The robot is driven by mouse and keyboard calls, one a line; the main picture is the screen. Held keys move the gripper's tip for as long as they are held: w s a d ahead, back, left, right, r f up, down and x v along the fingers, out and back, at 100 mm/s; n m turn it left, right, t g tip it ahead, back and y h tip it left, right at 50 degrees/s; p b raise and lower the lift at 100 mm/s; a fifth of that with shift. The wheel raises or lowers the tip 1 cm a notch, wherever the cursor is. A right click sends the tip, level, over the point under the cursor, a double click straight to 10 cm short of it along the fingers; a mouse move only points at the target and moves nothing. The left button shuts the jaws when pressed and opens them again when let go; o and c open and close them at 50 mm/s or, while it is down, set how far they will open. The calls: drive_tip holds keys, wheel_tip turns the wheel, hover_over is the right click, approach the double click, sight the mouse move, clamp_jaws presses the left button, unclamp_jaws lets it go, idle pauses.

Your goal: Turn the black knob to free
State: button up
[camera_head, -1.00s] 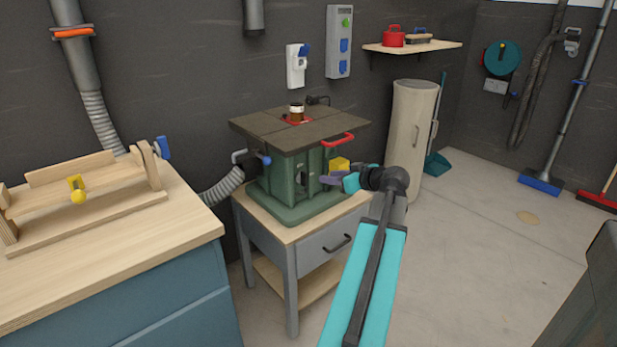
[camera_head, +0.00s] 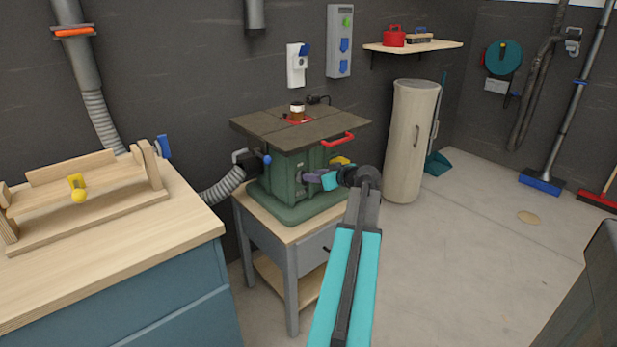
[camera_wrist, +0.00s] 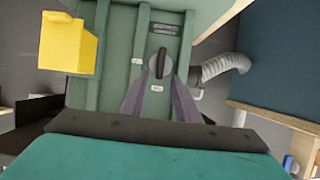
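The black knob (camera_wrist: 160,63) is on the green machine body (camera_wrist: 115,60), between a dark label plate above and a small light label below in the wrist view. Its grip bar stands about upright in that picture. My gripper (camera_wrist: 161,82) has its two purple fingers pointing at the knob, one at each lower side, with a gap between them. Whether the fingertips touch the knob I cannot tell. In the head view my gripper (camera_head: 312,176) is close to the front of the green machine (camera_head: 283,192), and the knob is hidden there.
A yellow box (camera_wrist: 67,43) sticks out left of the knob in the wrist view. A grey hose (camera_wrist: 225,67) is at the right. The machine's dark table top (camera_head: 260,127) overhangs, with a red handle (camera_head: 338,139) at its edge. The machine stands on a drawer stand (camera_head: 252,234).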

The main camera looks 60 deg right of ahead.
drive_tip(key=shift+x, duration=1.8)
